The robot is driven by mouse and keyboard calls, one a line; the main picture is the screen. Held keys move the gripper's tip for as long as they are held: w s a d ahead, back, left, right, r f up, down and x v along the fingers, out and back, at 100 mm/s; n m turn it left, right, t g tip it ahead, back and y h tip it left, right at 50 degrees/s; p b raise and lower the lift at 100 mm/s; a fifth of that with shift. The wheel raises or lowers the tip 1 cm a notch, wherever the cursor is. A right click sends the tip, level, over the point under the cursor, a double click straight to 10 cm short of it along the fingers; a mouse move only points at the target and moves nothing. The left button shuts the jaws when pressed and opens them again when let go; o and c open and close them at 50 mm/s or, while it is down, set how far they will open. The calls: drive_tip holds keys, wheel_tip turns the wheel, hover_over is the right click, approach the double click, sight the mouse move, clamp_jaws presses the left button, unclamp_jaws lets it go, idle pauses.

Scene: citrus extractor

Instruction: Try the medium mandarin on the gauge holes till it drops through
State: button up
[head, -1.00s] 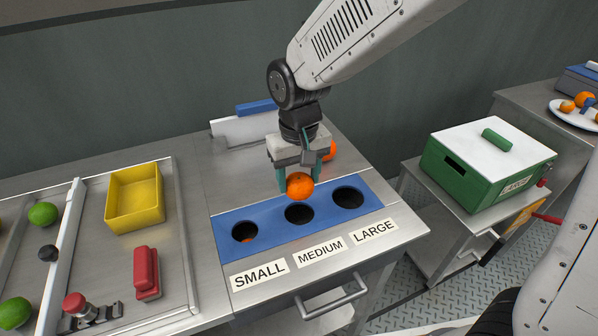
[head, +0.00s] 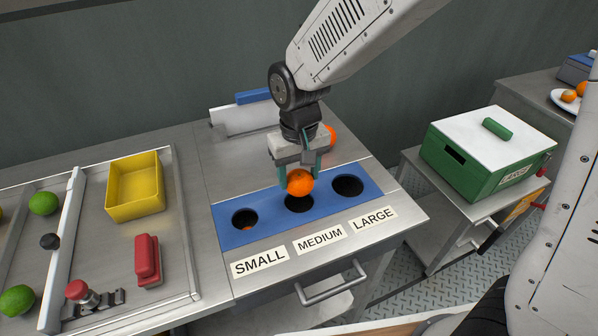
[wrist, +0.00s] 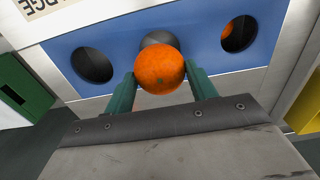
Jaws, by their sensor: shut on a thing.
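The mandarin (head: 300,182) is an orange ball held between the green fingers of my gripper (head: 298,172). It is over the back edge of the MEDIUM hole (head: 299,204) in the blue gauge plate (head: 270,221) and covers part of that hole in the head view. The wrist view shows the mandarin (wrist: 160,69) between both fingers, in front of the middle hole (wrist: 158,39). The SMALL hole (head: 245,218) is to the left with an orange fruit down inside it. The LARGE hole (head: 347,186) is to the right and looks empty.
Another orange fruit (head: 331,137) is behind my gripper. A yellow bin (head: 135,187), a red block (head: 147,260) and green limes (head: 43,203) are on the left tray. A green box with white lid (head: 490,145) stands on the right cart. The counter between bin and plate is clear.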

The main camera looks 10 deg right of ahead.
drive_tip(key=shift+f, duration=0.5)
drive_tip(key=shift+f, duration=1.2)
drive_tip(key=o, duration=1.2)
drive_tip(key=shift+r, duration=0.1)
wheel_tip(320, 180, up, 8)
drive_tip(key=shift+f, duration=0.2)
